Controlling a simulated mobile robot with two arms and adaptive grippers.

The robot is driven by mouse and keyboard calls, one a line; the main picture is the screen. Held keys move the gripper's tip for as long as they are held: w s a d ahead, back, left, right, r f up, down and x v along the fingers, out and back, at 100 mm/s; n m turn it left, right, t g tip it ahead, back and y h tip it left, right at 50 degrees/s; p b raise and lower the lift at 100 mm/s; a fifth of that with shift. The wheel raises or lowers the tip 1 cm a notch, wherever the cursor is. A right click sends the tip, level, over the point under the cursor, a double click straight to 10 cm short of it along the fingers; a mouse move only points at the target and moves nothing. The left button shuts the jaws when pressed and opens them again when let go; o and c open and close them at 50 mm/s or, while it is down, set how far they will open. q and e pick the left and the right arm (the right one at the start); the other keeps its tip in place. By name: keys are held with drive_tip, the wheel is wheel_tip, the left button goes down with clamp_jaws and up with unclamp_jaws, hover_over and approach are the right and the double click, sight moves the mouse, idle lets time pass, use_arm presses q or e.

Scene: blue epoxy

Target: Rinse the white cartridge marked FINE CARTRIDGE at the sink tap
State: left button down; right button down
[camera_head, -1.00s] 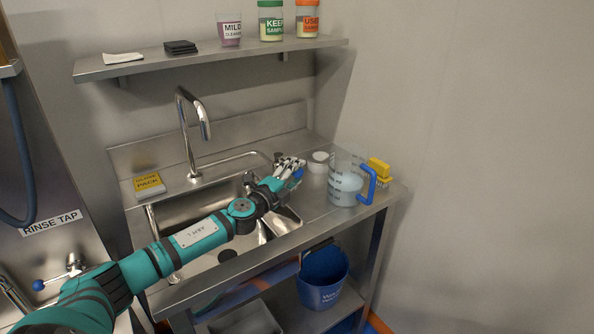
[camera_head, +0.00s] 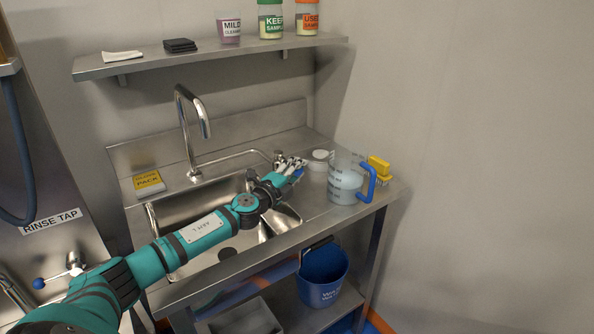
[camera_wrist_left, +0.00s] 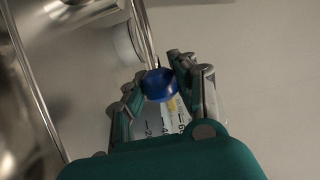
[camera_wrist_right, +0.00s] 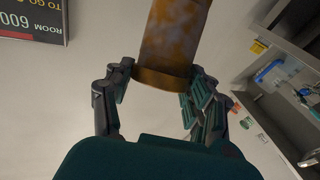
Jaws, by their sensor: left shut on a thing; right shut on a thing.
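My left gripper (camera_head: 296,166) is at the back right of the sink (camera_head: 205,208), beside the tap fittings. In the left wrist view its fingers close around a blue knob (camera_wrist_left: 159,84) on a chrome rod. The chrome sink tap (camera_head: 190,115) arches over the basin; no water stream is visible. My right gripper (camera_wrist_right: 160,90) is not in the head view. In its wrist view it is shut on a cylinder (camera_wrist_right: 172,42) covered in brown stains, apparently the cartridge. No white surface or FINE CARTRIDGE marking is visible on it, and its top is cut off.
A clear jug (camera_head: 344,180) with a blue handle stands right of the sink, near a white round lid (camera_head: 319,160) and a yellow brush (camera_head: 379,170). A yellow-labelled pack (camera_head: 149,183) lies at left. A blue bin (camera_head: 323,276) is below. The shelf (camera_head: 210,57) holds containers.

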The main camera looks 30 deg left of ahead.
use_arm(q)
drive_tip(key=shift+f, duration=0.1)
drive_tip(key=h+b, duration=0.1)
drive_tip(key=s+m+b, duration=0.1)
drive_tip(key=shift+a+f+h+b, duration=0.3)
drive_tip(key=shift+h, duration=0.1)
use_arm(e)
wheel_tip(320, 180, down, 2)
drive_tip(key=shift+f, duration=0.25)
use_arm(q)
drive_tip(key=shift+s+a+r+m+h+b, duration=0.15)
drive_tip(key=shift+s+r+m+h+b, duration=0.2)
drive_tip(key=shift+m+h+b, duration=0.35)
use_arm(e)
drive_tip(key=shift+f, duration=0.55)
use_arm(q)
drive_tip(key=shift+h, duration=0.3)
drive_tip(key=c, duration=1)
unclamp_jaws()
drive_tip(key=shift+c, duration=0.2)
drive_tip(key=shift+s, duration=0.1)
